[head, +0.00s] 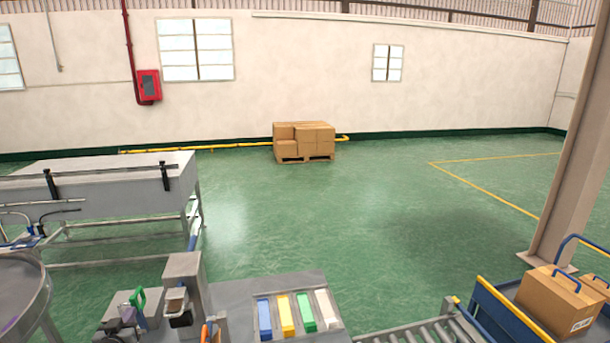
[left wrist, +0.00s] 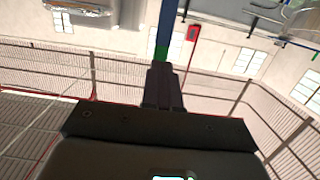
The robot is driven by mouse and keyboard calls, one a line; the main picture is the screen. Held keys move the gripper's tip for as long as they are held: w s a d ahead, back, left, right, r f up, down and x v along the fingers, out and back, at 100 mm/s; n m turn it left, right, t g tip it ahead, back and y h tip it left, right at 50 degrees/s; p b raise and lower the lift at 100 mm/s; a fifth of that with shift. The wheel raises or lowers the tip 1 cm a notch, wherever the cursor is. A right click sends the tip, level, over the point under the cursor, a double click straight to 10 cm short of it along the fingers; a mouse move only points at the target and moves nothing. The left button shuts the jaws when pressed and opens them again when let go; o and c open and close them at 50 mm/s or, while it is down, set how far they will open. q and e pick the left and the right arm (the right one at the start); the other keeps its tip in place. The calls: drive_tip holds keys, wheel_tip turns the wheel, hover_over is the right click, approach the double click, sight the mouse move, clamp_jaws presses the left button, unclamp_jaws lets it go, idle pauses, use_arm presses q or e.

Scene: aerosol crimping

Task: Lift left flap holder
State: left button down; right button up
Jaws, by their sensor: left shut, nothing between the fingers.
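My left gripper (left wrist: 162,70) is shut and empty in the left wrist view, its dark fingers together. A narrow strip, green low down and blue above, shows just past the fingertips; I cannot tell what it is. In the head view, dark parts that look like my left gripper (head: 124,318) are low at the left, close to a green handle (head: 138,298). An orange handle (head: 207,331) is cut by the bottom edge. I cannot make out for sure which part is the left flap holder. My right gripper is not in view.
A grey post (head: 184,268) rises beside the handles. A grey panel (head: 240,291) bears blue, yellow, green and white blocks. A roller conveyor (head: 420,331) and a cart with a carton (head: 556,299) are at the right. A long grey table (head: 110,180) is at the left.

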use_arm(q)
drive_tip(key=shift+w+a+r+b, duration=0.1)
drive_tip(key=shift+w+b, duration=0.25)
drive_tip(key=shift+w, duration=0.1)
idle(0.3)
drive_tip(key=f+p+v, duration=0.1)
drive_tip(key=p+v, duration=0.8)
drive_tip(key=p, duration=0.1)
drive_tip(key=shift+f, duration=0.25)
drive_tip(key=shift+s, duration=0.1)
idle(0.6)
